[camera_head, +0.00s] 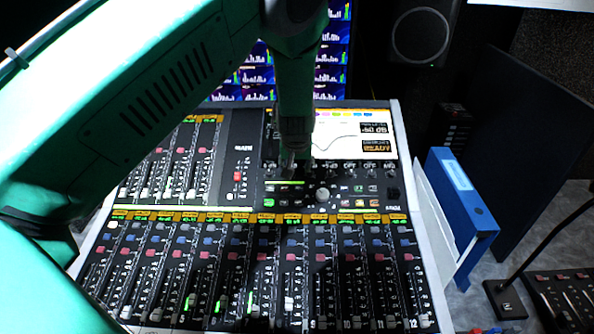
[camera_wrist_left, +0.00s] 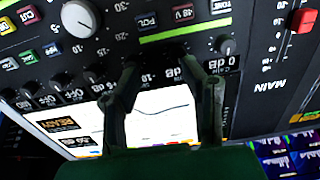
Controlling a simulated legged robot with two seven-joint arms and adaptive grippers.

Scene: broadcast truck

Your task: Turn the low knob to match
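The mixing console (camera_head: 230,195) carries a row of small dark knobs (camera_head: 370,166) along the lower edge of its bright screen (camera_head: 350,135). My left gripper (camera_head: 290,170) points down over this row; in the left wrist view its two fingers (camera_wrist_left: 165,70) stand apart, with dB labels between them. Knobs also show to the left in the left wrist view (camera_wrist_left: 53,103). The fingers hide part of the row; I cannot tell which knob is the low one or whether they touch one. My right gripper is not in view.
A large pale knob (camera_head: 322,194) sits just below the row, near lit buttons. Faders (camera_head: 250,285) fill the console's front. A blue binder (camera_head: 462,200) stands at the right, and a smaller control panel (camera_head: 565,295) lies at the lower right.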

